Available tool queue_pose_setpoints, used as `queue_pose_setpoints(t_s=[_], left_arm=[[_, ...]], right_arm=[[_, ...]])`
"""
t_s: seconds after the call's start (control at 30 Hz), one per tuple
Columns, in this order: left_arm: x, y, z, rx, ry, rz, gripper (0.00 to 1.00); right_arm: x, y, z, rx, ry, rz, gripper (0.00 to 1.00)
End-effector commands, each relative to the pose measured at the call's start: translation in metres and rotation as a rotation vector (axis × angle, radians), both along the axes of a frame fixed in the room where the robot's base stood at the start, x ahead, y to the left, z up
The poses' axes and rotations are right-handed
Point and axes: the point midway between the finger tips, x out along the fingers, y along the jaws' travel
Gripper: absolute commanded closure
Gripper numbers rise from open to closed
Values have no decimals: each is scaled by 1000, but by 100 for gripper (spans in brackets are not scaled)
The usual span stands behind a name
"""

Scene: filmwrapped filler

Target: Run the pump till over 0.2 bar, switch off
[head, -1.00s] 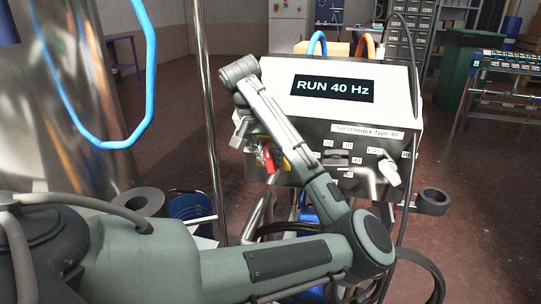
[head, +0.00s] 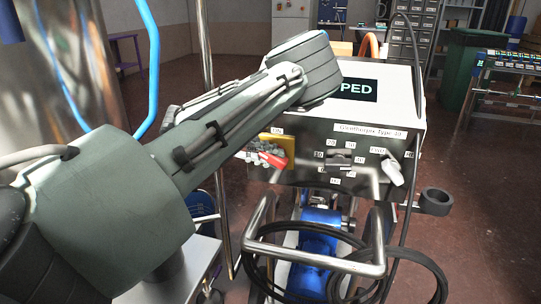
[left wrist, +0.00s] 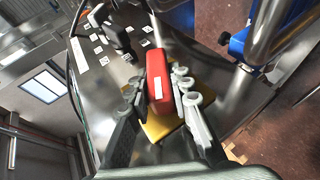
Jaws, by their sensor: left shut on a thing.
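The pump's white and steel control box (head: 400,110) stands right of centre in the head view. Its dark display (head: 358,90) is partly covered by my left arm; only "PED" shows. A red switch handle (head: 271,160) sits on a yellow plate (head: 287,148) on the box's front face. In the left wrist view the red handle (left wrist: 158,80) lies between the fingers of my left gripper (left wrist: 158,88), over the yellow plate (left wrist: 160,128). My left gripper (head: 252,157) is shut on the handle. My right gripper is out of view. No pressure reading is visible.
A dark knob (head: 340,158) and a pale selector (head: 391,172) are right of the handle. The blue motor (head: 318,240), a steel bar frame (head: 325,262) and black hose (head: 425,268) are below. A steel tank (head: 70,75) stands left.

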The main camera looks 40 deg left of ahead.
Motion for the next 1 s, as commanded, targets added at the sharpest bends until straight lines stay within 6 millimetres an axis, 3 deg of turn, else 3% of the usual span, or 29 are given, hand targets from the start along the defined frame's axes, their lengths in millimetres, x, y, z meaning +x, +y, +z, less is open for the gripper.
queue_pose_setpoints(t_s=[0.17,0.53,1.0], left_arm=[[0,4,1,-144,-89,6,100],[0,4,-4,-361,-209,3,100],[0,3,-4,-447,-253,3,100]], right_arm=[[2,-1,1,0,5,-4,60],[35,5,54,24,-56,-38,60],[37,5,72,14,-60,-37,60]])
